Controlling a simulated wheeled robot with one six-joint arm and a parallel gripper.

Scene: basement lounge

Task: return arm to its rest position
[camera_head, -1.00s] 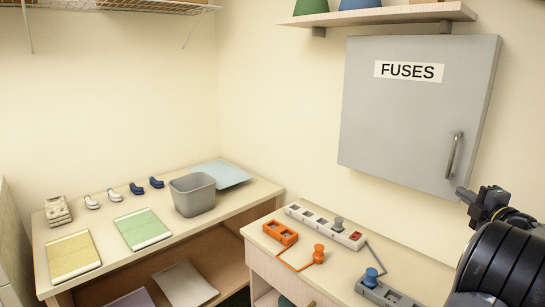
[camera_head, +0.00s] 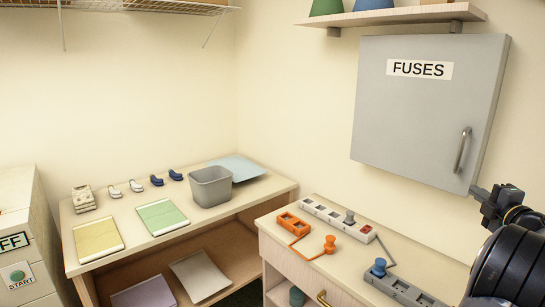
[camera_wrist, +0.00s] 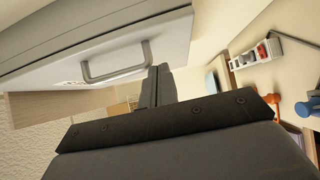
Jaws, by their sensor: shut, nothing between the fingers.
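My gripper (camera_head: 484,198) is at the right edge of the head view, at the end of my dark arm. It is just below the lower right corner of the grey FUSES cabinet (camera_head: 425,115) and holds nothing. The cabinet door is closed. Whether the gripper touches the cabinet's corner cannot be told.
A cabinet-side counter (camera_head: 285,250) bears a white power strip (camera_head: 322,212), an orange socket block (camera_head: 293,224) and a grey block (camera_head: 405,291) with a blue plug (camera_head: 378,267). A grey bin (camera_head: 210,186) stands on the left table. A shelf (camera_head: 400,17) hangs above.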

